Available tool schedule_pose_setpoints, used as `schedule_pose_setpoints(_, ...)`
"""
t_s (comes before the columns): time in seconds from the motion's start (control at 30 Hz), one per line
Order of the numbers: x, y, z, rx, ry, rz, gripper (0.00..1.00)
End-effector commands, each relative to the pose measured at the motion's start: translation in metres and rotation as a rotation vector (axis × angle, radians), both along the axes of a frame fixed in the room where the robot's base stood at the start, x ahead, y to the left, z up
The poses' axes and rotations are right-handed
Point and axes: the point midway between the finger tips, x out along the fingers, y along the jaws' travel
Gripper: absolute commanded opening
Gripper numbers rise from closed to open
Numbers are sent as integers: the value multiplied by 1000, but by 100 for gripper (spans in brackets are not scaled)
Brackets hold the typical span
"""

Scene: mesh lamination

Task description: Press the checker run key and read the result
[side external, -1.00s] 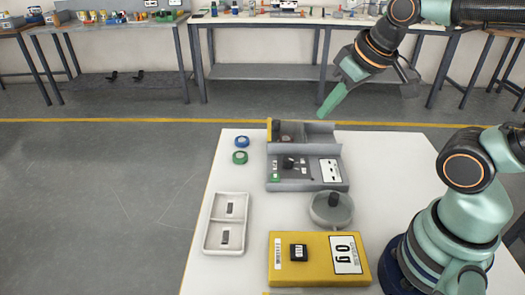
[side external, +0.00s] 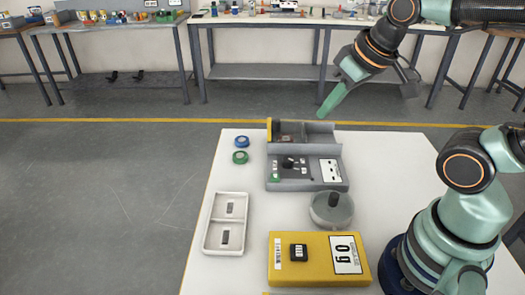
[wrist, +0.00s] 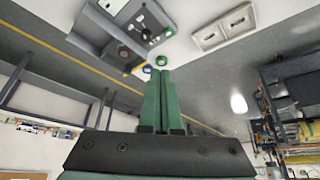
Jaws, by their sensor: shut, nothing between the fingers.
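The grey checker (side external: 283,186) stands at the back of the white table, with a dark panel on its middle. A small green key (side external: 275,178) is at its front left. A white display (side external: 330,170) is on its right; its marks are too small to read. My gripper (side external: 321,114) has green fingers and is shut and empty. It hangs above and behind the checker, clear of it. In the wrist view the fingers (wrist: 161,75) lie together, with the checker (wrist: 160,12) upside down beyond them.
On the table are a white tray (side external: 209,238) with two dark pieces, a yellow scale (side external: 310,274) showing 0 g, a round grey dish (side external: 320,221), and blue (side external: 242,141) and green (side external: 240,157) rolls.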

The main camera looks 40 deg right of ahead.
Motion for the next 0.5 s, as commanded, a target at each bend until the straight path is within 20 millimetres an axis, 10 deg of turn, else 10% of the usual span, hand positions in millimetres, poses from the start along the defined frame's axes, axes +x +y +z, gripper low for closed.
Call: schedule_pose_setpoints(0.5,34,5,-26,-83,-29,166,0)
